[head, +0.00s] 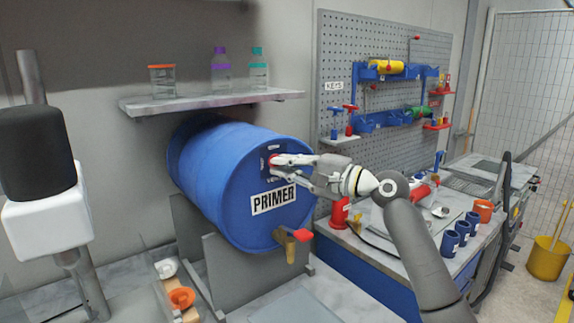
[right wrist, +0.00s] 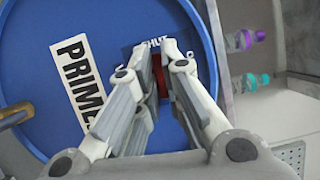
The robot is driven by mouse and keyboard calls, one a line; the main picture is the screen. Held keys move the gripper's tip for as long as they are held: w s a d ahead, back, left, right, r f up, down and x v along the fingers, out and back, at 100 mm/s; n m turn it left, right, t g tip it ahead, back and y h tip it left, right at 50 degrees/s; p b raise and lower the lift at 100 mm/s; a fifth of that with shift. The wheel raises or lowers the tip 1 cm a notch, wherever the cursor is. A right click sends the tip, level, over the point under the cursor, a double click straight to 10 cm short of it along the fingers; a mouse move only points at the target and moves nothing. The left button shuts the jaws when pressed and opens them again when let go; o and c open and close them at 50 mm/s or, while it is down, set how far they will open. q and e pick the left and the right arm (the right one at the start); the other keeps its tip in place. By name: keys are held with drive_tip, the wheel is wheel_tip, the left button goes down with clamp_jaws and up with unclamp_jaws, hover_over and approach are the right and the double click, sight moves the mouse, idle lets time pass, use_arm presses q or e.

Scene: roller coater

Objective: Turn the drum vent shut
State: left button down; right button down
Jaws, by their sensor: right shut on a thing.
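The blue drum (head: 225,170) lies on its side on a grey cradle, its round end facing me, with a white PRIMER label (head: 273,199). The red drum vent (head: 273,160) sits on a dark plate high on that end. My right gripper (head: 280,161) is at the vent and shut on it. In the right wrist view the fingers (right wrist: 158,75) close around the red vent (right wrist: 160,78), hiding most of it, and the letters "HUT" show on the plate above. A brass tap with a red handle (head: 302,235) is low on the drum end. My left gripper is not in view.
A shelf (head: 215,101) with an orange-lidded jar and two bottles hangs above the drum. A pegboard (head: 385,70) and a workbench with a red can (head: 339,214) and blue cups (head: 450,243) stand to the right.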

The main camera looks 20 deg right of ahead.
drive_tip(key=shift+d+r+n, duration=0.1)
drive_tip(key=shift+r+n, duration=0.1)
drive_tip(key=shift+n, duration=0.3)
drive_tip(key=c, duration=1.6)
unclamp_jaws()
drive_tip(key=shift+o, duration=0.2)
drive_tip(key=shift+w+f, duration=0.1)
drive_tip(key=shift+f, duration=0.05)
drive_tip(key=v, duration=1.1)
drive_tip(key=shift+s+d, duration=0.2)
drive_tip(key=shift+s, duration=0.2)
